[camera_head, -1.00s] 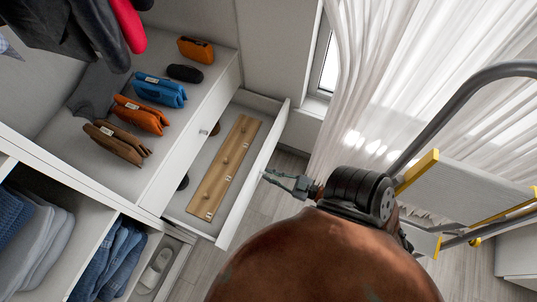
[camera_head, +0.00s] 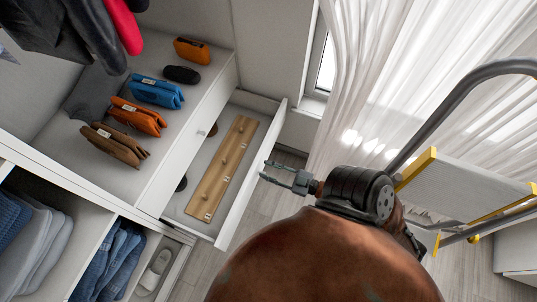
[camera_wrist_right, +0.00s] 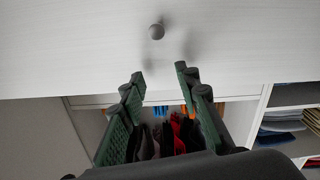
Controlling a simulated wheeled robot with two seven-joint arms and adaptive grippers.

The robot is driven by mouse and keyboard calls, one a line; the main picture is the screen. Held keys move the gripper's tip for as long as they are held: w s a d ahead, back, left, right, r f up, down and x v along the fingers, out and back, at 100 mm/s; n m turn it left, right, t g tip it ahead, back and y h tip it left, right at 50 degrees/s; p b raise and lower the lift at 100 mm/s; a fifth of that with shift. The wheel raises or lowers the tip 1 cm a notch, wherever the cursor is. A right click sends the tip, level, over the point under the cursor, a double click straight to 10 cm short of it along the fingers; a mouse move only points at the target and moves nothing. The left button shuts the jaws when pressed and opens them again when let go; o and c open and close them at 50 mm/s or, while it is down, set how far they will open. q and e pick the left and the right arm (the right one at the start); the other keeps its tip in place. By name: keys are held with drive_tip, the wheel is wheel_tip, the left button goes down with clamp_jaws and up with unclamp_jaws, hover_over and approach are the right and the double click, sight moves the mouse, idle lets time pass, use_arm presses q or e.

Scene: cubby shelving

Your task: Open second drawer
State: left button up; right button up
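The white lower drawer (camera_head: 270,140) stands pulled out in the head view. Its front is on the right, and a wooden board with pegs (camera_head: 222,172) lies inside. The white upper drawer front (camera_head: 178,160) above it is flush with the cabinet and has a small round knob (camera_head: 202,133). My right gripper (camera_head: 264,170) is just outside the open drawer's front, apart from it, open and empty. In the right wrist view a grey knob (camera_wrist_right: 157,31) on a white front lies beyond my open fingertips (camera_wrist_right: 160,75). My left gripper is not in view.
Folded items, including a blue one (camera_head: 158,91), lie on the cabinet top. Folded jeans (camera_head: 112,262) fill a cubby at lower left. A ladder with a grey rail (camera_head: 455,105) stands at right before white curtains (camera_head: 400,70). Floor (camera_head: 262,205) shows between drawer and arm.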

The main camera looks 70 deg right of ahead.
drive_tip(key=shift+r, duration=2.35)
